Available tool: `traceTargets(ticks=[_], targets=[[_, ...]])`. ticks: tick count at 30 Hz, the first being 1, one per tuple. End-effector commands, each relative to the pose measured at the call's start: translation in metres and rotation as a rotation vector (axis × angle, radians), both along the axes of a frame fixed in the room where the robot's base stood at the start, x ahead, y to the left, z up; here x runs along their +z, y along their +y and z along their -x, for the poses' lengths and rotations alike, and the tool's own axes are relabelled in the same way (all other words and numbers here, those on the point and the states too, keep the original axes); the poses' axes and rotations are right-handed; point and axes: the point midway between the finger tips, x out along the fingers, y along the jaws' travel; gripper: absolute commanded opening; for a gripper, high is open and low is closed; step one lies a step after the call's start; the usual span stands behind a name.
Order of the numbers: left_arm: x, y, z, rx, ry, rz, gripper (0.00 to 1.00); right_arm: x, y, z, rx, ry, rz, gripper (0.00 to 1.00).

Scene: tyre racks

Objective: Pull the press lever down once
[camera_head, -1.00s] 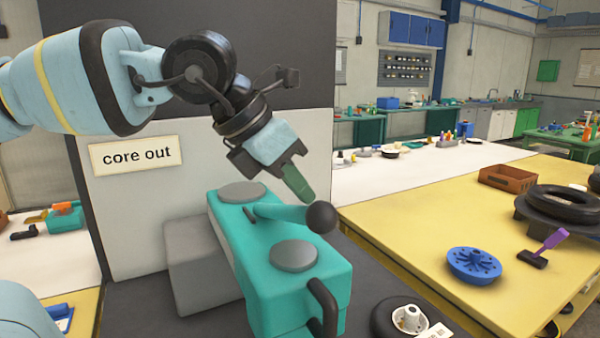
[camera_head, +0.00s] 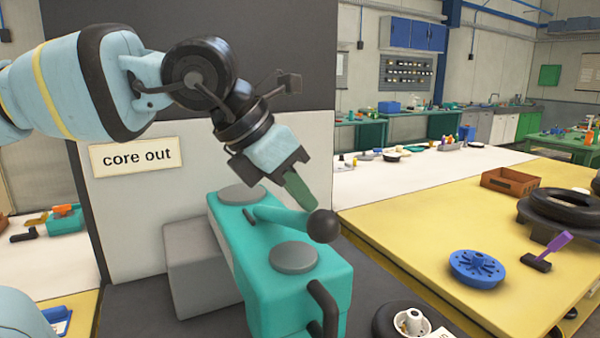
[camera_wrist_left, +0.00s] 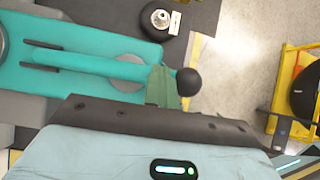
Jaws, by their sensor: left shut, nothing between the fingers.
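The teal press (camera_head: 310,286) stands on a dark surface in front of a grey panel. Its teal lever (camera_head: 284,217) slopes slightly down to the right and ends in a black ball knob (camera_head: 323,226). My left gripper (camera_head: 308,205) is shut, with its green fingers pointing down at the lever beside the knob. In the left wrist view the green fingers (camera_wrist_left: 163,88) overlap the lever (camera_wrist_left: 95,66) just short of the knob (camera_wrist_left: 189,82). The fingers appear to be at or touching the lever's top; exact contact is hard to tell. My right gripper is not in view.
A "core out" sign (camera_head: 131,157) is on the panel behind. A black ring with a white hub (camera_head: 411,321) lies right of the press. The yellow table (camera_head: 420,230) carries a blue disc (camera_head: 475,268), a brown tray (camera_head: 510,181) and a tyre (camera_head: 565,207).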

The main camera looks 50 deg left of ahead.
Motion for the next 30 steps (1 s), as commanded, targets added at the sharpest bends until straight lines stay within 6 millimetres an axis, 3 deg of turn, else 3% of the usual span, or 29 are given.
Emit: traceTargets(ticks=[30], targets=[[-0.0092, -0.0061, 0.0021, -0.001, 0.001, 0.000, 0.00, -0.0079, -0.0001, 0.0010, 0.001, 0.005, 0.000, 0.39]])
